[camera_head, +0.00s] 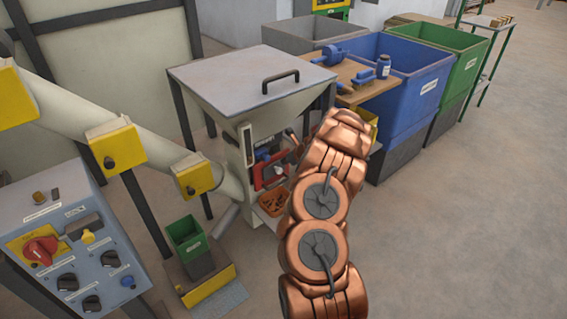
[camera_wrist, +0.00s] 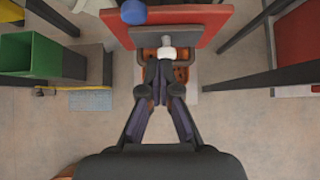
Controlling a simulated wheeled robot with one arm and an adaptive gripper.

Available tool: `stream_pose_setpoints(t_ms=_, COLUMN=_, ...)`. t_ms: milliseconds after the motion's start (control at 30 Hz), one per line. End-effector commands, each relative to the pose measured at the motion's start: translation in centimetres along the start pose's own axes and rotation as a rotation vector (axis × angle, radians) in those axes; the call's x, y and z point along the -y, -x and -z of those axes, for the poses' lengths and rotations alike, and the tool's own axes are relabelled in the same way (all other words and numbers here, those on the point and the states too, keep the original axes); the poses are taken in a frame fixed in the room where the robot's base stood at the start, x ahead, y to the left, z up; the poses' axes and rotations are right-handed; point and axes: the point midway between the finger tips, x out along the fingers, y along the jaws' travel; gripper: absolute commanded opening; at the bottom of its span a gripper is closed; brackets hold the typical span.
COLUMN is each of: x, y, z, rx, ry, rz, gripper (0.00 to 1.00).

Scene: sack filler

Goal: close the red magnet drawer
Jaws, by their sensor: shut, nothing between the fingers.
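The red drawer (camera_head: 270,172) is in the front of the pale hopper housing (camera_head: 228,150) in the head view, partly hidden by my arm. In the wrist view its red front (camera_wrist: 205,36) spans the top middle, with a pale knob-like part (camera_wrist: 166,53) at its lower edge. How far the drawer stands out is hard to tell. My gripper (camera_wrist: 160,70) is shut and empty, its fingertips close below the knob-like part; contact cannot be told. In the head view my gripper is hidden behind my arm.
An orange tray (camera_head: 272,202) sits below the drawer. A green bin (camera_wrist: 28,55) stands left in the wrist view. Dark legs flank the drawer, and a red panel (camera_wrist: 296,45) is at right.

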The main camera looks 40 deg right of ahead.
Motion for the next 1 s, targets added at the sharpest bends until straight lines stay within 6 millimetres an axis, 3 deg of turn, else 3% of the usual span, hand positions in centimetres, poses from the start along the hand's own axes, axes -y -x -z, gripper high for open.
stream_pose_setpoints(t_ms=300, x=0.3, y=3.6, z=0.1, rx=0.0, ry=-0.004, rz=0.005, gripper=0.0)
stream_pose_setpoints(t_ms=500, x=0.3, y=4.4, z=0.2, rx=0.0, ry=-0.004, rz=0.004, gripper=0.0)
stream_pose_setpoints(t_ms=767, x=-0.9, y=2.0, z=3.6, rx=0.092, ry=-0.023, rz=-0.073, gripper=0.0)
stream_pose_setpoints(t_ms=1000, x=-1.8, y=-0.2, z=6.3, rx=0.321, ry=-0.031, rz=-0.144, gripper=0.0)
